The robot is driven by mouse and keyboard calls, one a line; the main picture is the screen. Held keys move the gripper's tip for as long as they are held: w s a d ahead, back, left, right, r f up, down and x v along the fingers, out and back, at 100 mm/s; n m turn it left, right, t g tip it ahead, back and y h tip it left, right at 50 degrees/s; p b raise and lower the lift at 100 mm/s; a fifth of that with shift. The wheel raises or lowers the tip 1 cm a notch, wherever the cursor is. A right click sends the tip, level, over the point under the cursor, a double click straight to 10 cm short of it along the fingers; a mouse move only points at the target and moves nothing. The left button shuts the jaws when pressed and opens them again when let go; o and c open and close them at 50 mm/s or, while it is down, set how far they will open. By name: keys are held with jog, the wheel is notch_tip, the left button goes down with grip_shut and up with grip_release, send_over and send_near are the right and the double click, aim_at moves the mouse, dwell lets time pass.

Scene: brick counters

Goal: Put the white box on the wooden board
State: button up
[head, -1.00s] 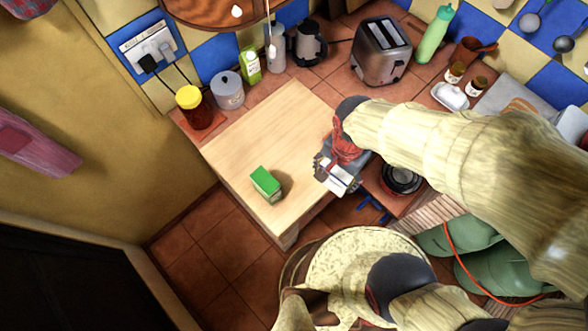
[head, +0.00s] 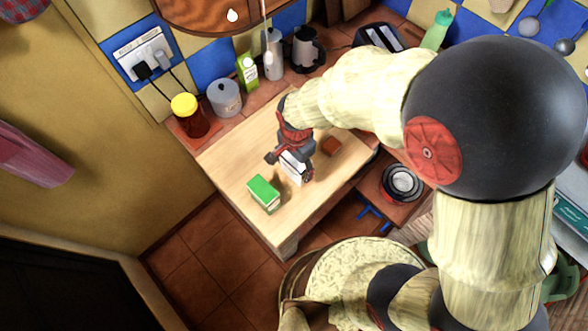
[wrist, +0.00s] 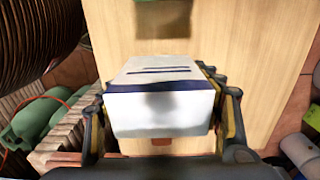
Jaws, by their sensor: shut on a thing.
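The white box (head: 294,167), with dark blue stripes, is between the fingers of my gripper (head: 289,164). In the wrist view the white box (wrist: 158,112) fills the middle, with a finger on each side, and my gripper (wrist: 163,115) is shut on it. The pale wooden board (head: 235,150) lies below, and its grain also shows in the wrist view (wrist: 265,50). The box is over the board; whether its underside touches the wood cannot be told.
A green-topped box (head: 264,193) stands on the board, left of the white box. A yellow-lidded jar (head: 189,115) and a grey canister (head: 225,97) stand behind. Bare board lies at the left.

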aim_at(296, 165)
jog(key=shift+w+a+f, duration=0.15)
jog(key=shift+a+f, duration=0.05)
jog(key=shift+f, duration=0.2)
jog(key=shift+a+f+b, duration=0.1)
jog(key=shift+f+b, duration=0.25)
jog(key=shift+f, duration=1.2)
jog(key=shift+f, duration=0.1)
jog(key=o, duration=1.3)
jog(key=shift+c, duration=0.2)
notch_tip(296, 165, up, 12)
jog(key=shift+r+p, duration=0.15)
jog(key=shift+p, duration=0.9)
